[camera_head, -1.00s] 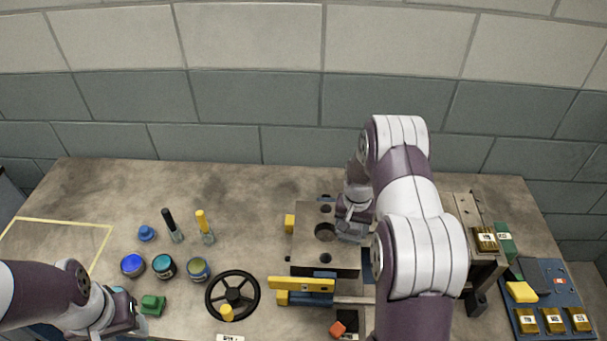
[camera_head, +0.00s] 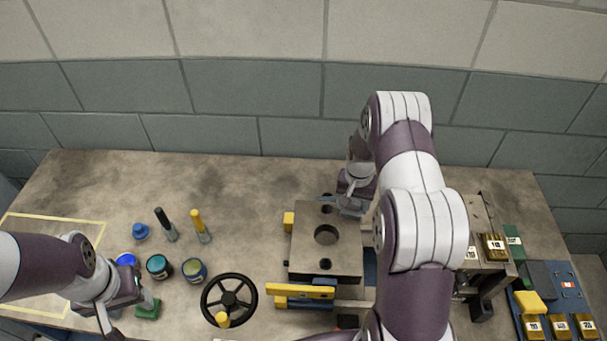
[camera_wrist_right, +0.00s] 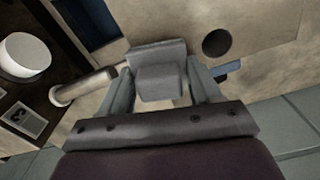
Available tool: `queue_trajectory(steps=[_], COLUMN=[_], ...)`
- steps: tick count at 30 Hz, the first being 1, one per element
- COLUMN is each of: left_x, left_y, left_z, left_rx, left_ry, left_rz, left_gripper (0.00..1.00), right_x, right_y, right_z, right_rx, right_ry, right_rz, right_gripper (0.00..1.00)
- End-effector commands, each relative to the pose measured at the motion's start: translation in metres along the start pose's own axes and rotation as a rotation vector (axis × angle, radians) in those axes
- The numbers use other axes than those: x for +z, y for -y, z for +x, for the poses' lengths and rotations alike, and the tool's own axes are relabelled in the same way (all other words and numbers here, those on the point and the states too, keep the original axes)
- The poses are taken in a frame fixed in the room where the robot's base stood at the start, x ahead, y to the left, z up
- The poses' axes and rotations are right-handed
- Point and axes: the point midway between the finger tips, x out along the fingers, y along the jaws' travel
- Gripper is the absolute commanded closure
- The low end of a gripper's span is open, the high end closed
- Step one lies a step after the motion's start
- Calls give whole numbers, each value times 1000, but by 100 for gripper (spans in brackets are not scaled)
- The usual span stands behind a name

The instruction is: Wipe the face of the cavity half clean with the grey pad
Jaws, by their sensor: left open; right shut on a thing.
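The cavity half (camera_head: 308,256) is a grey-brown steel block with a large round hole in the middle of its face and smaller dark holes near the edges. My right gripper (camera_head: 346,208) is at the block's far right corner. In the right wrist view my right gripper (camera_wrist_right: 160,92) is shut on the grey pad (camera_wrist_right: 158,52), a stepped grey block, held over the pale face. I cannot tell whether the pad touches it. My left gripper (camera_head: 140,304) is open at the left, close to a small green block (camera_head: 148,312).
A black handwheel (camera_head: 230,300) and yellow clamp bar (camera_head: 300,290) stand in front. Several jars (camera_head: 193,270) and two upright markers (camera_head: 200,226) are left of the block. A blue tray (camera_head: 565,290) with brass blocks lies right. The back left bench is clear.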

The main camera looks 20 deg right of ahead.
Motion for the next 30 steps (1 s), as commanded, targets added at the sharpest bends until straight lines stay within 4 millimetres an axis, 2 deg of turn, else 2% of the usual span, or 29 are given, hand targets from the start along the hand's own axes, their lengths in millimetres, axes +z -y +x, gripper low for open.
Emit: queue_trajectory(steps=[1, 2, 18, 22, 30], left_x=[-1, -1, -6, -6, -6], left_y=[0, 0, 0, 0, 0], left_z=[-9, -11, -46, -50, -50], left_rx=[0, 0, 0, 0, 0], left_ry=[0, 0, 0, 0, 0], left_rz=[0, 0, 0, 0, 0], left_gripper=[49, 49, 49, 49, 49], right_x=[-1, -1, -2, -2, -2], right_y=[1, 1, 4, 4, 4], right_z=[-19, -26, -72, -78, -78], right_rx=[-1, -1, -1, -1, 0], right_ry=[-4, -5, -2, -2, -1], right_rz=[-1, -1, -7, -8, -8], right_gripper=[75, 75, 75, 75, 75])
